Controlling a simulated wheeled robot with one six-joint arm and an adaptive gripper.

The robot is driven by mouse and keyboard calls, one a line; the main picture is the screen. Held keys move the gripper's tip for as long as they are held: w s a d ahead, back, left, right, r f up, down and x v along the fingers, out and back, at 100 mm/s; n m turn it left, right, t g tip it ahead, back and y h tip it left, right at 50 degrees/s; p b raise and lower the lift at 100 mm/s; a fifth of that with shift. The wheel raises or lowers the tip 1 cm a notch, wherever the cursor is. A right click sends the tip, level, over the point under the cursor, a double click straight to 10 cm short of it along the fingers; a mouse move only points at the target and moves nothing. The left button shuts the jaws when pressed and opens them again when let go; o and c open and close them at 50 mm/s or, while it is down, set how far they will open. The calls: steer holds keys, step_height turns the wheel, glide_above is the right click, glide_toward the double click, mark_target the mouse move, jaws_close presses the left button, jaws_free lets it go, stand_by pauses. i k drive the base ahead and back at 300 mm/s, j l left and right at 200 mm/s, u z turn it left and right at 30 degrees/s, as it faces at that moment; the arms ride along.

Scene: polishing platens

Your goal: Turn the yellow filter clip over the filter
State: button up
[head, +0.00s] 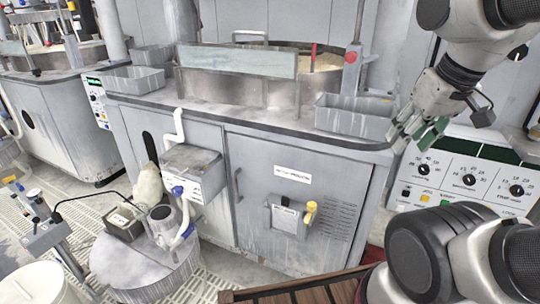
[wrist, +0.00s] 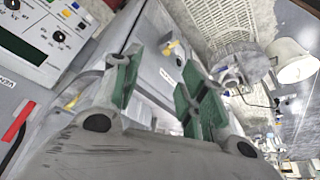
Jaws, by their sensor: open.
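The yellow filter clip (head: 311,211) is a small upright piece at the right edge of a grey box (head: 286,218) on the cabinet front. I take this box to be the filter housing; the filter itself is not clearly seen. In the wrist view a small yellow part (wrist: 170,46), probably the same clip, shows beyond and between the fingers. My gripper (head: 424,131) is at the upper right of the head view, by the cabinet's right top corner, well apart from the clip. Its green-padded fingers (wrist: 160,88) are open and nothing is between them.
A control panel (head: 470,180) with knobs is just below my gripper. A grey tray (head: 354,118) sits on the cabinet top to its left. A door handle (head: 238,184) and a valve box (head: 195,171) with white pipes are left of the clip. A wooden slatted surface (head: 290,294) lies below.

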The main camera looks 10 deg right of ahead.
mark_target(312, 205)
steer(key=l+u, duration=0.1)
steer(key=u, duration=0.25)
steer(key=l+u, duration=0.15)
steer(key=u, duration=0.15)
steer(key=k+l+u, duration=0.5)
steer(key=k, duration=0.35)
steer(key=l, duration=0.1)
